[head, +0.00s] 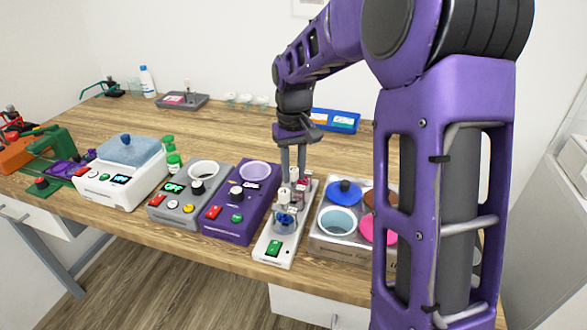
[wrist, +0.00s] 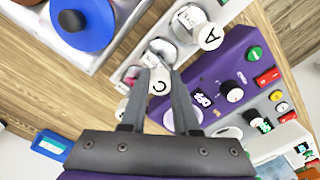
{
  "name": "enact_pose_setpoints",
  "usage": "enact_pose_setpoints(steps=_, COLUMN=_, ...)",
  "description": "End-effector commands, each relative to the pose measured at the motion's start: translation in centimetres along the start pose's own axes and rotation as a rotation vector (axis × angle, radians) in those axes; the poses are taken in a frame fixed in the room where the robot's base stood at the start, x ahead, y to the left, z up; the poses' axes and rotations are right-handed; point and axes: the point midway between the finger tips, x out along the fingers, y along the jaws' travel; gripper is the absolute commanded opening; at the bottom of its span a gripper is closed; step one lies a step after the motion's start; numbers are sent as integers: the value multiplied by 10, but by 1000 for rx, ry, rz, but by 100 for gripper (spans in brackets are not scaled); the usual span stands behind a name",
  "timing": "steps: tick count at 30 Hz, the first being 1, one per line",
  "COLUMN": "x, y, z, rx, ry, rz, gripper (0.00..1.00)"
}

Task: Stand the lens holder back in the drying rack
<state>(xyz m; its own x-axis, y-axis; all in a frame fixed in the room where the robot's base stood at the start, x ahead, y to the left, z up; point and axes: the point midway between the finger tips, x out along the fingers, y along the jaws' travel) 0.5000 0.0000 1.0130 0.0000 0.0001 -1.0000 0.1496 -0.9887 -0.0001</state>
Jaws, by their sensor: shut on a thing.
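My gripper (head: 293,174) points down over a narrow white stand (head: 269,251) with a green switch at its front. Its fingers, also in the wrist view (wrist: 158,76), are shut on a small white round-topped piece marked C (wrist: 160,84). Another white round top marked A (wrist: 210,36) stands beside it, with clear and metallic round parts on the stand. The fingers partly cover the held piece, and I cannot tell whether it still touches the stand. I cannot tell for sure which piece is the lens holder, or pick out a drying rack.
A purple device (head: 234,222) stands close left of the stand, then a grey device (head: 183,212) and a white device with a blue lid (head: 126,182). A metal box (head: 326,244) with coloured round tops is close right. A blue tray (head: 345,127) lies behind.

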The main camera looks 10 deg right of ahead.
Motion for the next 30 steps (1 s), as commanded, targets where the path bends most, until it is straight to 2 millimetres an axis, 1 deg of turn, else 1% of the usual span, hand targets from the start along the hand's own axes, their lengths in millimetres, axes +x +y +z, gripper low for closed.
enact_pose_setpoints(steps=11, x=0, y=0, z=0, rx=0, ry=0, rz=0, gripper=0)
enact_pose_setpoints(steps=28, x=7, y=0, z=0, rx=0, ry=0, rz=0, gripper=0)
enact_pose_setpoints(steps=29, x=6, y=0, z=0, rx=1, ry=0, rz=0, gripper=33)
enact_pose_setpoints(steps=30, x=6, y=0, z=0, rx=0, ry=0, rz=0, gripper=40)
